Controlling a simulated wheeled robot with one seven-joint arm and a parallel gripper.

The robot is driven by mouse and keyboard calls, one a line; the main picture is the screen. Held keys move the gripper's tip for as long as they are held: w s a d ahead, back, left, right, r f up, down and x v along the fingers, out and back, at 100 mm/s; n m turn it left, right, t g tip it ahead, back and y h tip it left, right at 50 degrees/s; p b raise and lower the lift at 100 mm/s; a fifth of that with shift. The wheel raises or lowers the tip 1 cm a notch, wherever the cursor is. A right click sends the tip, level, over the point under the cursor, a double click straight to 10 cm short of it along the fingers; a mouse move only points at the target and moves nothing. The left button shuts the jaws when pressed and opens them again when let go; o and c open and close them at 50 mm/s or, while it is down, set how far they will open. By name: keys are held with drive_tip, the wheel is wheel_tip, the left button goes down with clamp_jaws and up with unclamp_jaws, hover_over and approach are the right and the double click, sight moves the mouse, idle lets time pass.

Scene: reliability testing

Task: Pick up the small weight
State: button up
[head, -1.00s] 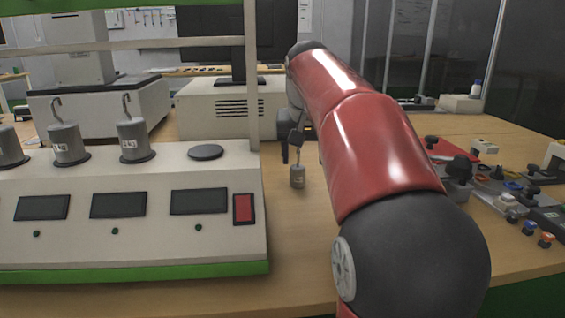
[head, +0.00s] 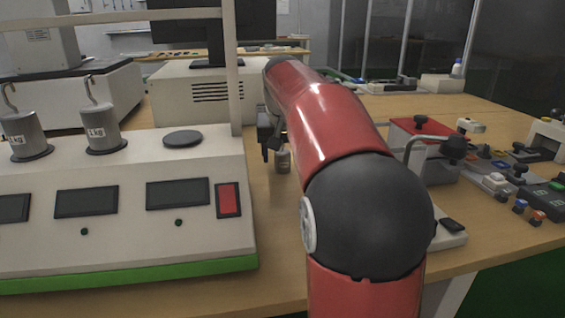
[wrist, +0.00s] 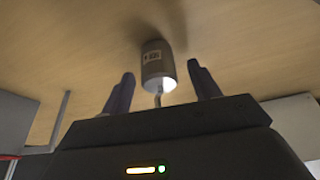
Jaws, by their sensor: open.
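The small weight (head: 283,160) is a grey metal cylinder on the wooden table, right of the white tester and partly hidden by my arm and gripper. In the wrist view the weight (wrist: 156,62) shows a pale label and a thin hook pointing toward my gripper. My gripper (wrist: 162,84) is open, with one dark finger on each side of the hook end. The fingers are not closed on the weight. In the head view my gripper (head: 270,145) is at the weight, mostly hidden behind my red arm.
The white tester (head: 120,240) with displays and a red switch stands close on the left. Larger hooked weights (head: 103,130) stand on it. A beige box (head: 185,95) is behind. Red and black devices (head: 425,150) and small connectors lie on the right.

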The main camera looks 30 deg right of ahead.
drive_tip(key=shift+c, duration=0.3)
clamp_jaws()
drive_tip(key=shift+r, duration=0.15)
wheel_tip(320, 180, up, 20)
drive_tip(key=p, duration=0.5)
drive_tip(key=shift+p, duration=0.35)
